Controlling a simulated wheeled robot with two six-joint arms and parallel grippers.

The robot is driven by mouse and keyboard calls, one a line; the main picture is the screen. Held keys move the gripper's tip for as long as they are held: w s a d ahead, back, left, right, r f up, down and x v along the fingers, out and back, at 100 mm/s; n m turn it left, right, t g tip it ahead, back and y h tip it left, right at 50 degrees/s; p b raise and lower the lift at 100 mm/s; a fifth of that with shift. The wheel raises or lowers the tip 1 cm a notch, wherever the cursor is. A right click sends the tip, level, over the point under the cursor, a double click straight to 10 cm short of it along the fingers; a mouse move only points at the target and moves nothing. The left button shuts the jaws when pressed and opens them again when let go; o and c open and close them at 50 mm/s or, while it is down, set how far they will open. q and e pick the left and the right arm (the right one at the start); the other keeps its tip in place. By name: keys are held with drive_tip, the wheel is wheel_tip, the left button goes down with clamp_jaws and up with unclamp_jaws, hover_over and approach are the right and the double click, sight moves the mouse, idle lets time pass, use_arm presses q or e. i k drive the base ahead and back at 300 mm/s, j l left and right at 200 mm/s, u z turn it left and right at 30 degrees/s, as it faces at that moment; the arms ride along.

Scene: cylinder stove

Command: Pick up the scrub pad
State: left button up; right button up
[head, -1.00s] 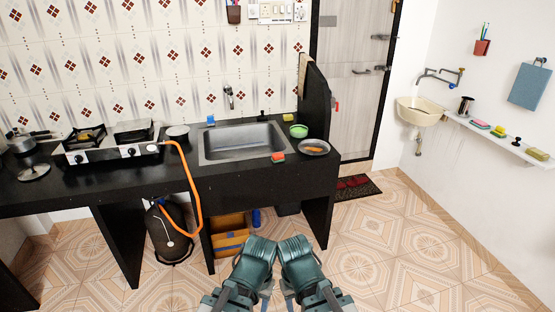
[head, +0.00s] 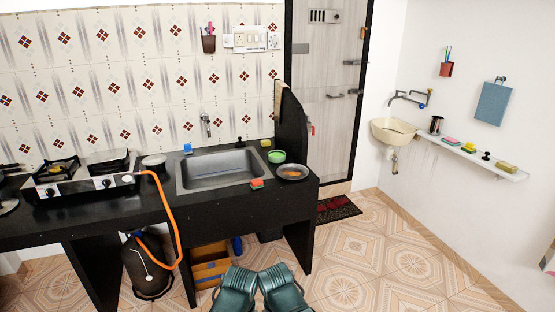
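Several small pads lie in view, and I cannot tell for sure which is the scrub pad. A red-orange pad (head: 257,184) lies on the black counter at the sink's front edge. A small blue block (head: 188,149) stands at the sink's back left, and a yellowish one (head: 265,143) at its back right. On the white wall shelf (head: 485,161) lie a pink-and-teal pad (head: 451,141), a yellow item (head: 468,148) and a yellow-brown pad (head: 506,167).
The sink (head: 220,170) is set in the counter (head: 100,222). Tiled floor (head: 400,240) is open at right.

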sight(257, 183)
drive_tip(key=i+l+u, duration=0.35)
drive_tip(key=i, duration=0.4)
drive_tip(key=i+l+u, duration=0.35)
drive_tip(key=i+l, duration=0.35)
drive_tip(key=i+l+u, duration=0.35)
drive_tip(key=i+l, duration=0.3)
drive_tip(key=l, duration=0.15)
